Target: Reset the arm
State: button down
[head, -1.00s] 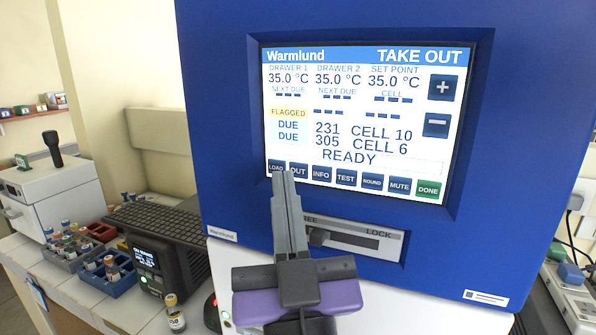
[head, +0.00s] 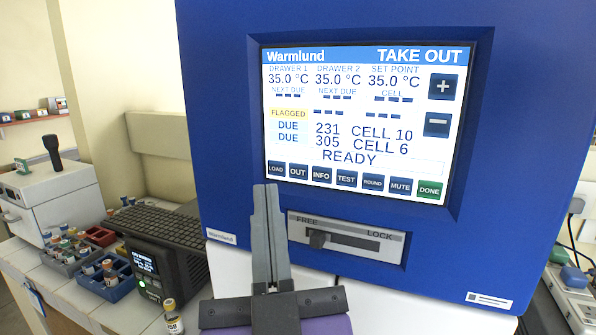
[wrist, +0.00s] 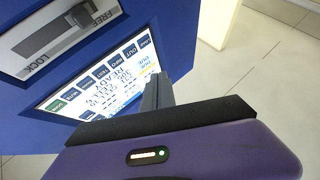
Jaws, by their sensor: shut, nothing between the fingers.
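My gripper (head: 266,188) is shut and empty, its grey fingers pointing up in front of the blue incubator (head: 225,110). Its tips are just below and left of the LOAD key in the head view, apart from the slide lock. In the wrist view, my gripper (wrist: 158,80) shows its fingers in front of the screen's edge. The screen (head: 360,120) reads TAKE OUT and READY, with 231 CELL 10 and 305 CELL 6 due. The lock slider (head: 318,239) is at the FREE end; it also shows in the wrist view (wrist: 75,38).
A black device (head: 160,260) with a small display stands left of the incubator. Blue and grey racks (head: 112,288) with capped vials are farther left. A single vial (head: 173,318) stands at the front. A white box (head: 60,195) with a black lever is behind.

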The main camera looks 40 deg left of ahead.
dwell(0.3)
jog(key=s+d+f+m+h, duration=0.1)
jog(key=d+f+m+h, duration=0.15)
jog(key=d+f, duration=0.6)
jog(key=s+d+f+m+t+h, duration=0.15)
jog(key=d+f+h, duration=0.25)
jog(key=d+f, duration=0.45)
jog(key=s+d+f+m+h, duration=0.1)
jog(key=d+f+h, duration=0.2)
jog(key=d+f, duration=0.55)
jog(key=s+d+f+m+g+h, duration=0.2)
jog(key=s+d+f+h, duration=0.2)
jog(key=s+d+f, duration=0.2)
jog(key=s+d+f+m+g+h, duration=0.2)
jog(key=s+d+f, duration=0.4)
jog(key=s+d, duration=0.4)
jog(key=shift+s+g+h, duration=0.45)
jog(key=shift+s+h, duration=0.15)
jog(key=shift+h, duration=0.45)
